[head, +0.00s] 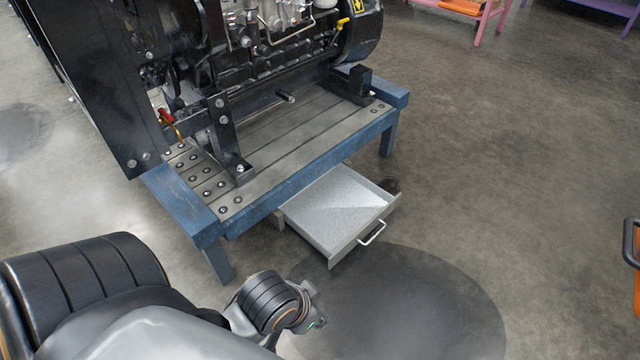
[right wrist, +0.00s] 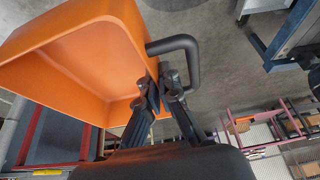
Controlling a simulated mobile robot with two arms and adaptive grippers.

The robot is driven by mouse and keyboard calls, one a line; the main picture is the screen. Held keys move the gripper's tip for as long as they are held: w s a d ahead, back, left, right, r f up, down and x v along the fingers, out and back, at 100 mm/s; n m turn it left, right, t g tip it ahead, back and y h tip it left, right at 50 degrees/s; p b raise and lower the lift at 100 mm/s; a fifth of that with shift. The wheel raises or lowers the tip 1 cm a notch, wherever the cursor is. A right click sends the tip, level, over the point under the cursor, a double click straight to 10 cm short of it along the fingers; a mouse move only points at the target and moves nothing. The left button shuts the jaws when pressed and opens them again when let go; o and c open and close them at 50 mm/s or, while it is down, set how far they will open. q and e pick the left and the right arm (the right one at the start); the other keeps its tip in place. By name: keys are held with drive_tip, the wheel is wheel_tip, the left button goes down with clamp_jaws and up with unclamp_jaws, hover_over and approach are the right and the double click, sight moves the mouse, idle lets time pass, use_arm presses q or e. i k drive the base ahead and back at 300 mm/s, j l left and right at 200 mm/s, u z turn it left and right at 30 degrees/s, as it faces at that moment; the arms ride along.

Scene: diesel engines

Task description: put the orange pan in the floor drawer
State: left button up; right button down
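The orange pan (right wrist: 85,60) fills the upper left of the right wrist view. It has a black handle (right wrist: 190,60) on its side. My right gripper (right wrist: 163,82) has its fingers at the lower end of this handle and appears shut on it. In the head view only a sliver of the orange pan (head: 634,272) with its black handle (head: 629,242) shows at the right edge. The floor drawer (head: 338,247) is pulled out under the blue engine stand, grey, with a bar handle; it looks empty. My left arm comes in at the lower left; its gripper fingers are not visible.
The blue stand (head: 310,168) carries a black diesel engine (head: 270,50) above the drawer. A pink-framed bench (head: 480,20) stands at the far top right. The floor in front and right of the drawer is clear, with a dark patch (head: 420,310).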

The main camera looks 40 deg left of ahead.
sight(341, 214)
drive_tip(key=i+l+u, duration=0.15)
drive_tip(key=i+u, duration=0.15)
drive_tip(key=u, duration=0.2)
drive_tip(key=i+l+u, duration=0.25)
drive_tip(key=u, duration=0.25)
drive_tip(key=i+l+u, duration=0.25)
drive_tip(key=u, duration=0.25)
drive_tip(key=i+l+u, duration=0.15)
drive_tip(key=l+u, duration=0.35)
